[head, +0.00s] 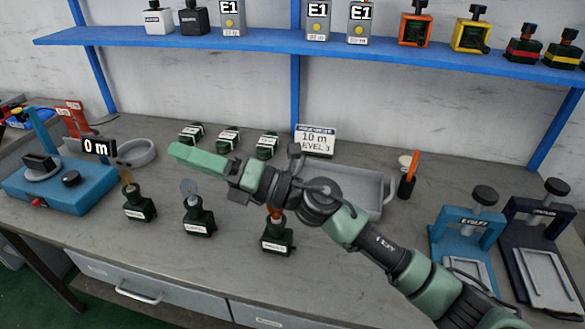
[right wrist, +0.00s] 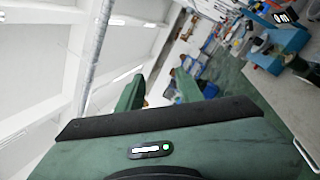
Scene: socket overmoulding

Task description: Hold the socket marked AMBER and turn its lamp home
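Three dark green sockets stand upright along the front of the bench, each with a lamp on top: a left one (head: 139,207) with a brownish lamp (head: 127,182), a middle one (head: 199,220) with a grey lamp (head: 189,188), and a right one (head: 277,238) with an orange-red lamp, partly hidden by my arm. Their labels are too small to read, so I cannot tell which says AMBER. My right gripper (head: 182,151) is above the bench, behind the sockets and apart from them. In the right wrist view its two green fingers (right wrist: 158,85) stand apart, empty. My left gripper is not in view.
Several dark parts (head: 228,140) lie behind my right arm, near a sign (head: 315,140). A grey tray (head: 378,207) is partly behind the arm. Blue (head: 470,222) and dark (head: 540,212) press stands are at right, a blue device (head: 82,190) at left. A shelf (head: 270,38) runs above.

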